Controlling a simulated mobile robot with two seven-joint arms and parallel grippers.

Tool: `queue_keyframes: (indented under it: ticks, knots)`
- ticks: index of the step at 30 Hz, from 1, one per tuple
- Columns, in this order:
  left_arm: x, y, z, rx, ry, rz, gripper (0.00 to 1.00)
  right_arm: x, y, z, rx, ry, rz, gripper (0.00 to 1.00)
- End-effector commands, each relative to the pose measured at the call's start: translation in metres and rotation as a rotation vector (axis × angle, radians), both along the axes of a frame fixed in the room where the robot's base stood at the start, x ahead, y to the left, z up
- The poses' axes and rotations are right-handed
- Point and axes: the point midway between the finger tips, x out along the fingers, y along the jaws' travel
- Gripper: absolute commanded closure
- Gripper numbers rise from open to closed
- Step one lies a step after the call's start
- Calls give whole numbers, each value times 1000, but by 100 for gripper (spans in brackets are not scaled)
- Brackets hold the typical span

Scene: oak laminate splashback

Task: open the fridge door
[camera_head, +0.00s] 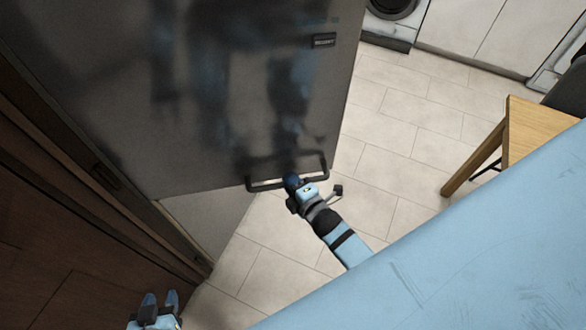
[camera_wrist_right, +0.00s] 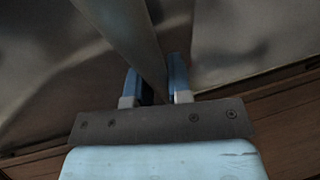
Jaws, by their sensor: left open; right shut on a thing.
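The fridge door (camera_head: 200,90) is a dark grey, glossy panel that fills the upper left of the head view. Its dark bar handle (camera_head: 262,184) runs along the lower right part of the door. My right gripper (camera_head: 292,182) is at the handle, with its fingers around the bar. In the right wrist view the handle bar (camera_wrist_right: 134,42) passes between the two blue fingertips of my right gripper (camera_wrist_right: 154,82), which is shut on it. My left gripper (camera_head: 159,301) is open and empty at the bottom left of the head view, in front of brown wood panels.
Brown wood cabinet panels (camera_head: 60,230) stand at the left. A pale panel (camera_head: 208,222) shows below the door. A wooden table (camera_head: 540,128) and a washing machine (camera_head: 392,22) are at the right and top. Tiled floor (camera_head: 395,130) is open between them.

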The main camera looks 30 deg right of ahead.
Motion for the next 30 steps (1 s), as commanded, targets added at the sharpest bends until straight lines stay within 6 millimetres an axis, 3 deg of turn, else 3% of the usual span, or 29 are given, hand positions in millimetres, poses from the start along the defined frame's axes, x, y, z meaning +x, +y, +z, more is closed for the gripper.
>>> queue_keyframes:
  ticks: [16, 17, 20, 30]
  knots:
    - [0, 0, 0, -1, 0, -1, 57, 1, 1, 0, 0, 0, 0, 100]
    - [0, 0, 0, 0, 0, 0, 57, 1, 1, 0, 0, 0, 0, 76]
    - [0, 0, 0, 0, 1, -1, 57, 1, 1, 0, 0, 0, 0, 56]
    - [0, 0, -1, 0, 2, -1, 57, -3, 0, 0, 0, 0, 0, 56]
